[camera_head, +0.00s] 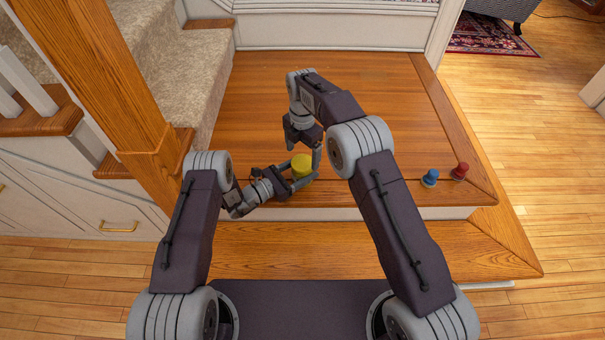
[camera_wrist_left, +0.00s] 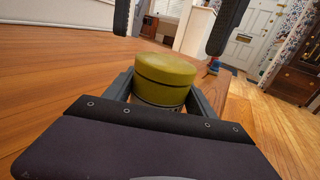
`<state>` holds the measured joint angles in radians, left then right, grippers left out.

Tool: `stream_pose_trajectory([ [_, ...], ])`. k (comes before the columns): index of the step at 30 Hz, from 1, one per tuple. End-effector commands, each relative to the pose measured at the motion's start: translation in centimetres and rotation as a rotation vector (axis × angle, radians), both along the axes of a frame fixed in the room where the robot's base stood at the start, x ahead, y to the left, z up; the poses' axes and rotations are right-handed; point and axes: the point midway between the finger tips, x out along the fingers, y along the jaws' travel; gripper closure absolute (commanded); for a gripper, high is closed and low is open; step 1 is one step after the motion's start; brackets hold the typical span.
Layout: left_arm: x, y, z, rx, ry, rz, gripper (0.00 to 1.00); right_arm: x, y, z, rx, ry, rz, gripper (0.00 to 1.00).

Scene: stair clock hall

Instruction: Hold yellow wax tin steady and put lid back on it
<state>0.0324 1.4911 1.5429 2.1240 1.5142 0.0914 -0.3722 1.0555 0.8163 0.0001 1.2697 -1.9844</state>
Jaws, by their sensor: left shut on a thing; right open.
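The yellow wax tin (camera_head: 301,163) stands upright on the wooden landing near its front edge. In the left wrist view the tin (camera_wrist_left: 165,78) shows a yellow top with a dark seam below it, so the lid (camera_wrist_left: 167,66) appears to sit on the body. My left gripper (camera_head: 298,177) is shut on the tin low down, one finger on each side. My right gripper (camera_head: 303,150) is open, pointing down just above the tin. Its two spread fingers show in the left wrist view (camera_wrist_left: 175,22), apart from the lid.
A blue knobbed object (camera_head: 430,178) and a dark red one (camera_head: 460,171) stand at the landing's front right. A wooden newel post (camera_head: 110,85) and carpeted stairs (camera_head: 165,55) rise at the left. The landing (camera_head: 375,85) behind the arms is clear.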

Motion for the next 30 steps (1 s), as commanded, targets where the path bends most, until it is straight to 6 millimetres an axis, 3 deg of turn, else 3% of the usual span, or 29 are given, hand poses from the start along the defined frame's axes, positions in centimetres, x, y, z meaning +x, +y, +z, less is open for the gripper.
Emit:
stream_pose_trajectory([
  [6,0.0,0.0,0.0,0.0,0.0,0.0,1.0,0.0,0.0,-2.4,-0.001,0.001,0.0,0.12],
  [16,0.0,0.0,0.0,0.0,0.0,0.001,1.0,0.0,0.0,-2.9,0.001,-0.001,0.0,0.12],
  [17,0.0,0.0,0.0,0.0,0.0,0.001,1.0,0.0,0.0,-2.9,0.0,0.0,0.0,0.15],
  [24,0.0,0.0,0.0,0.0,0.0,0.001,1.0,0.0,0.0,-2.8,0.0,0.0,0.0,0.78],
  [27,0.0,0.0,0.0,0.0,0.0,0.001,1.0,0.0,0.0,-2.8,0.0,0.0,-0.04,0.79],
  [30,0.0,0.0,0.0,0.0,0.0,0.001,1.0,0.0,0.0,-2.9,0.0,0.0,-0.231,0.79],
])
